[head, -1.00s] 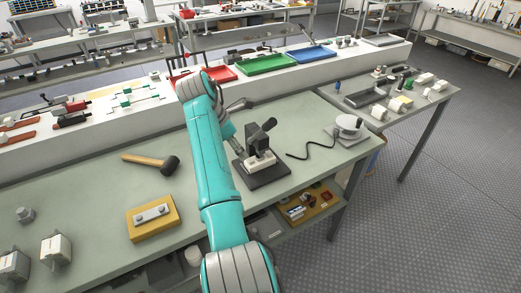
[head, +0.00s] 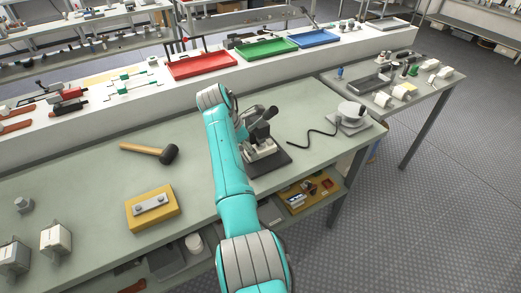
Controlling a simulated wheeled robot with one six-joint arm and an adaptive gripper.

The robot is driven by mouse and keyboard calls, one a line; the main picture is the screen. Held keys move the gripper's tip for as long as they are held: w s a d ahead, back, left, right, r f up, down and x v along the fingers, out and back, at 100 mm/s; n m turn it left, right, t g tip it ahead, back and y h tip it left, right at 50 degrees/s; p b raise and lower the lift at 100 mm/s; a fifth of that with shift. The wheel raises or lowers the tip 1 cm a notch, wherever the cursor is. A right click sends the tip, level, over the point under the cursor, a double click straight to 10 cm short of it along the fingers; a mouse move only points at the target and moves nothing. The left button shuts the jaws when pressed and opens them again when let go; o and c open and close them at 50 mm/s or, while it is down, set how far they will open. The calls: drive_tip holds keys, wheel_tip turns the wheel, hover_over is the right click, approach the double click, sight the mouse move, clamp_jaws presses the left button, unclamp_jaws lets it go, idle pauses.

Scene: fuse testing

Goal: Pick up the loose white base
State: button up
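Which white piece is the loose white base is unclear. Two white blocks with grey metal parts, one of them (head: 56,238) and one at the corner (head: 13,257), stand on the green-grey bench at the front left. Several small white blocks, such as one white block (head: 383,99), lie on the right-hand table. A dark press-like fixture (head: 268,163) with a raised black handle and a pale block on it stands at mid-bench. My teal arm reaches over the bench just left of it. My gripper (head: 249,122) is mostly hidden behind the arm, close to the fixture; its fingers cannot be made out.
A mallet (head: 152,152) and a yellow block with a metal bar (head: 152,208) lie on the left bench. A round white device with a black cable (head: 350,118) sits right of the fixture. Red (head: 201,66), green (head: 267,50) and blue (head: 313,38) trays line the back shelf. Floor is open at right.

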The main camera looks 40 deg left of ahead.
drive_tip(key=shift+w+d+f, duration=0.1)
drive_tip(key=shift+w+f, duration=0.1)
drive_tip(key=shift+f, duration=0.4)
drive_tip(key=shift+r, duration=0.1)
clamp_jaws()
